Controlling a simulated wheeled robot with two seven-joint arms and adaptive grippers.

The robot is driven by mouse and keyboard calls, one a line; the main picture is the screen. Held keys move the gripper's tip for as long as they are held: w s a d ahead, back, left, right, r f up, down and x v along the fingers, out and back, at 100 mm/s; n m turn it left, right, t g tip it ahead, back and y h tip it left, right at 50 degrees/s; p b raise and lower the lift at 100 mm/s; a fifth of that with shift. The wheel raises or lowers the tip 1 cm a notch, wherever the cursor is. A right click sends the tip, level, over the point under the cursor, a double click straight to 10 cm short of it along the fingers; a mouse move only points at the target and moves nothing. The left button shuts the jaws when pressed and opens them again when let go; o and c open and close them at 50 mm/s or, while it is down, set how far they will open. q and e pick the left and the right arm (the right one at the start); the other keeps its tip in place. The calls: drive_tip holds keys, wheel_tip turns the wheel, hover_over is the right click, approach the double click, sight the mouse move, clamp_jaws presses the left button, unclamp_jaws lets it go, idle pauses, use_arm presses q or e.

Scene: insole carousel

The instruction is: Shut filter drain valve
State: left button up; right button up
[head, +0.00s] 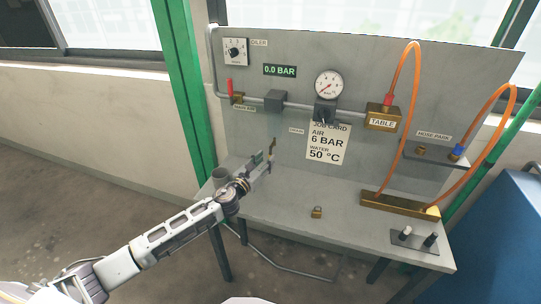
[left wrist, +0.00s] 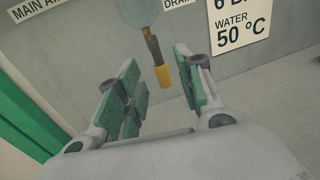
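The filter (head: 276,101) is a dark box in the pipe on the grey panel. Its pale bowl shows at the top of the left wrist view (left wrist: 137,12). Below it hangs the drain valve, a dark stem with a yellow-tipped lever (left wrist: 162,76); it is small in the head view (head: 273,146). The lever points downward, slightly tilted. My left gripper (head: 263,161) is just below and in front of it. In the left wrist view its green-padded fingers (left wrist: 157,66) are open, with the lever seen in the gap between them, apparently untouched. My right gripper is out of view.
A main air valve with a red lever (head: 230,87) is left of the filter. A gauge (head: 329,85) and job card (head: 327,144) are to the right. A padlock (head: 317,212) lies on the bench (head: 280,207).

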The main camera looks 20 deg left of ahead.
sight(270, 155)
use_arm(q)
drive_tip(key=x, duration=0.4)
drive_tip(key=shift+w, duration=0.2)
drive_tip(key=shift+w+d, duration=0.1)
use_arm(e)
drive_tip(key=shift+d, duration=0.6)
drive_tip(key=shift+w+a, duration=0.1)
use_arm(q)
drive_tip(key=c, duration=0.8)
clamp_jaws()
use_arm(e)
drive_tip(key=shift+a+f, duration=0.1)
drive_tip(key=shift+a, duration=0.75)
